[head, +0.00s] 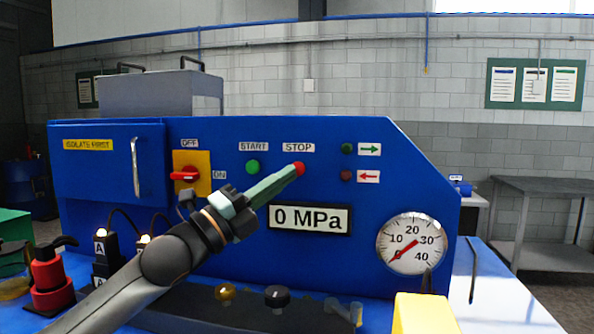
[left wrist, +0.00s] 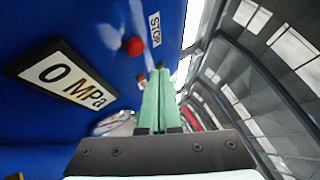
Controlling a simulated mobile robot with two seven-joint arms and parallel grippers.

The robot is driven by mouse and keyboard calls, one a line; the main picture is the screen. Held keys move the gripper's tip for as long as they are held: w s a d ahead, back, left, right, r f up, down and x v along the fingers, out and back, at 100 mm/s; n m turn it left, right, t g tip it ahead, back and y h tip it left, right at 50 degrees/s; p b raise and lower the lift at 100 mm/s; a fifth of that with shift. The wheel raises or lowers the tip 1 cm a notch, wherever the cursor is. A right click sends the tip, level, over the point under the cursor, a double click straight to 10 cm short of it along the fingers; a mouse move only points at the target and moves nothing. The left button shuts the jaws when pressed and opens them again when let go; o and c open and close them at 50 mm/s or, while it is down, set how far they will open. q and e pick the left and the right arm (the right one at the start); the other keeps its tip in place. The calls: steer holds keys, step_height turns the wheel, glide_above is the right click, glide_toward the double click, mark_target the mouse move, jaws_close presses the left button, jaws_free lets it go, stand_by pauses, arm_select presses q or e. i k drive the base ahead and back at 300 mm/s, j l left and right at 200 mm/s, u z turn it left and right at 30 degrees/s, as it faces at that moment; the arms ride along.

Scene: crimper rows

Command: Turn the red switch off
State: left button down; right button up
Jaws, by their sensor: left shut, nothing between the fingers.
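The red switch (head: 186,174) sits on a yellow plate on the blue panel. Its handle lies horizontal, in line with the ON label (head: 219,175) at its right; the OFF label (head: 189,143) is above it. My left gripper (head: 297,170) is shut and empty, well right of the switch. Its tips overlap the red STOP button (head: 300,168) in the head view. In the left wrist view the button (left wrist: 133,46) is left of the fingertips (left wrist: 157,72); contact is not clear. My right gripper is not in view.
A green START button (head: 253,166) lies between the switch and my fingertips. The display (head: 310,218) reads 0 MPa and the gauge (head: 411,243) needle points low. A metal door handle (head: 135,167) sticks out left of the switch. Knobs and a red-based part (head: 50,280) stand in front.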

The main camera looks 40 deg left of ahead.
mark_target(189, 173)
steer(key=k+l, duration=0.75)
steer(key=l, duration=0.25)
